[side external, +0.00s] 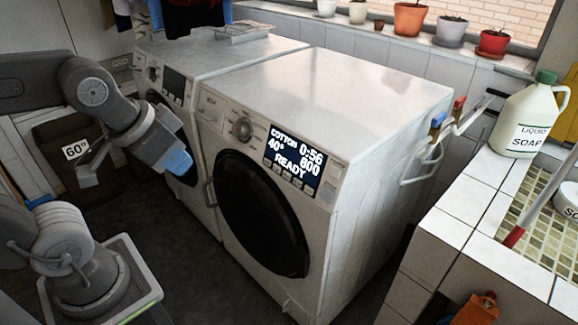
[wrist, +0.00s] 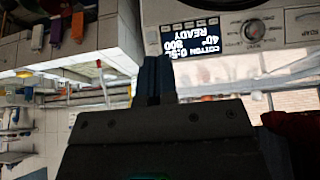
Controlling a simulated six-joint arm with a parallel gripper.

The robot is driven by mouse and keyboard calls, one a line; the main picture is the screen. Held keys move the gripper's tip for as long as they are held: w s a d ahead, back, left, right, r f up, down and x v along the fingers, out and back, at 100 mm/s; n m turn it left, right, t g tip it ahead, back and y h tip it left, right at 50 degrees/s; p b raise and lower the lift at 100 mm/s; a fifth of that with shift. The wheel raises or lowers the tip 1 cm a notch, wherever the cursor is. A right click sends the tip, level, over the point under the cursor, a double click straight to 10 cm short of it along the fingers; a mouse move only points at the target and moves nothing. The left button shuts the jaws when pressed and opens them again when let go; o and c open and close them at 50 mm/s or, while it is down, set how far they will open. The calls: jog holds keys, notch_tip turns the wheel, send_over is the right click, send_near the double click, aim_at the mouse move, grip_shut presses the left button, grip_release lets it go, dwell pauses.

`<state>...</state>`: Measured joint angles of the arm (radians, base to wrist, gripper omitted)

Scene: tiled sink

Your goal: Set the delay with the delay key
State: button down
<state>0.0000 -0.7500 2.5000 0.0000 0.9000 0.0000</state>
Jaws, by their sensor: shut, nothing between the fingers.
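The washing machine's display (side external: 294,158) reads COTTON, 0:56, 40°, 800 and READY. It shows upside down in the wrist view (wrist: 190,40). A row of small keys (side external: 290,179) runs along the display's lower edge. Their labels are too small to read, so I cannot tell which is the delay key. The round dial (side external: 242,128) is left of the display. My gripper (side external: 178,163), with blue fingertips, is shut and empty. In the side view it is left of this machine's panel, apart from the keys. Its blue fingers show in the wrist view (wrist: 154,78).
A second machine (side external: 172,84) stands close on the left. A tiled counter (side external: 475,215) with a liquid soap jug (side external: 528,118) is at the right. A towel rail (side external: 428,160) sticks out from the machine's right side. The space before the panel is clear.

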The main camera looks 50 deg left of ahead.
aim_at(297, 183)
dwell(0.4)
jog(key=w+d+f+n+g+h, duration=0.65)
jog(key=w+f+n+h, duration=0.2)
jog(key=h, duration=0.35)
jog(key=w+a+f+n+t, duration=1)
jog(key=f+n+t, duration=0.2)
jog(key=n+t, duration=0.1)
jog(key=shift+a+f+n, duration=0.2)
jog(key=shift+f+n, duration=0.05)
jog(key=shift+n, duration=0.2)
jog(key=shift+w, duration=0.15)
jog(key=w+f, duration=0.2)
jog(key=w, duration=0.6)
jog(key=shift+f, duration=0.4)
